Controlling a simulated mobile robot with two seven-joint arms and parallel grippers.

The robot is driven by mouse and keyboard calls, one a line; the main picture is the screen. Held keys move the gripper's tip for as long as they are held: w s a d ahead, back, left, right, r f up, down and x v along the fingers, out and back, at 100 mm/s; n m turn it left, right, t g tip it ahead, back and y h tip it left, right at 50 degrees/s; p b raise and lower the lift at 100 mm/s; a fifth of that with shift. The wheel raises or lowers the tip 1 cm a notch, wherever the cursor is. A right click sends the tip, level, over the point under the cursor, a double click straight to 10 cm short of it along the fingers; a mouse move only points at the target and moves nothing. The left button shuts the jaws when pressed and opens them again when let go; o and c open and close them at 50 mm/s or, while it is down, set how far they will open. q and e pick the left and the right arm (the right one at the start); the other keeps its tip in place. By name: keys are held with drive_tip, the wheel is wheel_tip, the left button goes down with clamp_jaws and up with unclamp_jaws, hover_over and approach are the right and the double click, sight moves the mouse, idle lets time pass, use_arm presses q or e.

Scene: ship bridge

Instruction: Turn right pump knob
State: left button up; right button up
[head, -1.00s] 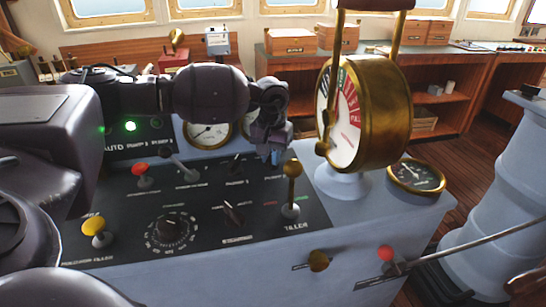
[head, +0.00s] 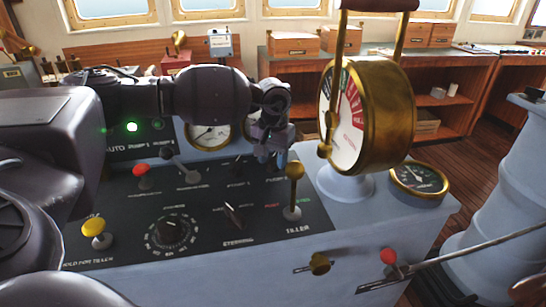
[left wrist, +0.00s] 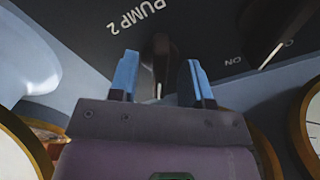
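The right pump knob (left wrist: 160,55), a small dark pointer knob, stands beside the PUMP 2 label on the black panel in the left wrist view. My left gripper (left wrist: 160,68) is open, with one blue finger on each side of this knob and gaps on both sides. In the head view my left gripper (head: 275,158) hangs at the back of the panel and mostly hides the right knob. The other pump knob (head: 238,165) shows to its left and also in the left wrist view (left wrist: 265,35). My right gripper is not in view.
A brass tiller lever (head: 293,185) stands just right of and in front of my left gripper. The large brass telegraph (head: 385,115) is further right. Round gauges (head: 210,136) sit behind my gripper. A red-knobbed lever (head: 142,171) and steering knob (head: 233,214) are on the panel.

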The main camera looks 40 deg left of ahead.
sight(273, 157)
use_arm(q)
drive_tip(key=shift+r, duration=0.25)
wheel_tip(273, 157, up, 9)
drive_tip(key=shift+p, duration=0.4)
drive_tip(key=shift+r, duration=0.65)
